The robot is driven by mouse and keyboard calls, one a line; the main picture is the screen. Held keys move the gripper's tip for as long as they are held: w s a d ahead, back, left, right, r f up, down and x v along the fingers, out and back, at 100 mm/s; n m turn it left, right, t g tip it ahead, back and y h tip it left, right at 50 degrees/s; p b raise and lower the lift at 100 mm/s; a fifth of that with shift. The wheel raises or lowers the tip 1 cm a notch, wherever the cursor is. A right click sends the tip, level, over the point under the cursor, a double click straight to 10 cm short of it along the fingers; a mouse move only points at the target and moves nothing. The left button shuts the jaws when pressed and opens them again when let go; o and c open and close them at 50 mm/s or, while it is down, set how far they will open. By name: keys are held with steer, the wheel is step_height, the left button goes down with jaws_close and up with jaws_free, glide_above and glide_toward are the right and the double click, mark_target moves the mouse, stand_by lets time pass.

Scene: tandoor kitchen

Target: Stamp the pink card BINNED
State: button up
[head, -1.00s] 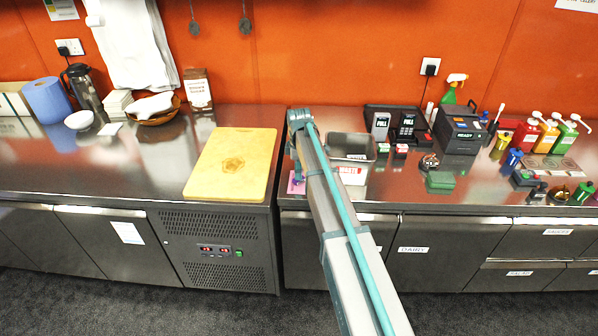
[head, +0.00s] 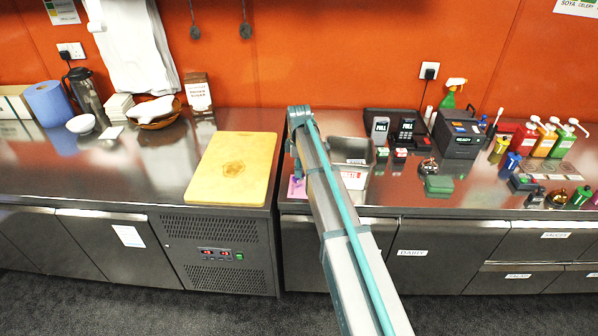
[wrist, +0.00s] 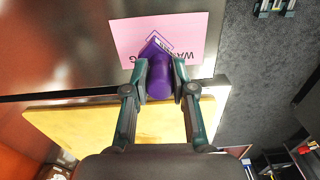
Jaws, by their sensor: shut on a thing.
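The pink card (wrist: 195,38) lies flat on the steel counter, with dark upside-down lettering partly hidden behind the stamp. In the head view the pink card (head: 294,190) shows at the counter's front left, beside my arm. My gripper (wrist: 160,78) is shut on a purple stamp (wrist: 158,84), which is over the middle of the card's near part. Whether the stamp touches the card I cannot tell. The stamp's underside is hidden. In the head view my arm largely hides the gripper.
A yellow board (head: 233,168) lies left of the card across a narrow gap between counters. A steel bin (head: 348,152) stands just right of my arm. Black devices (head: 405,132) and small stamps stand further right. The counter's front edge is close to the card.

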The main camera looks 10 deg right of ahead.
steer(key=shift+r+p, duration=0.85)
steer(key=shift+r, duration=1.05)
steer(key=shift+f, duration=0.15)
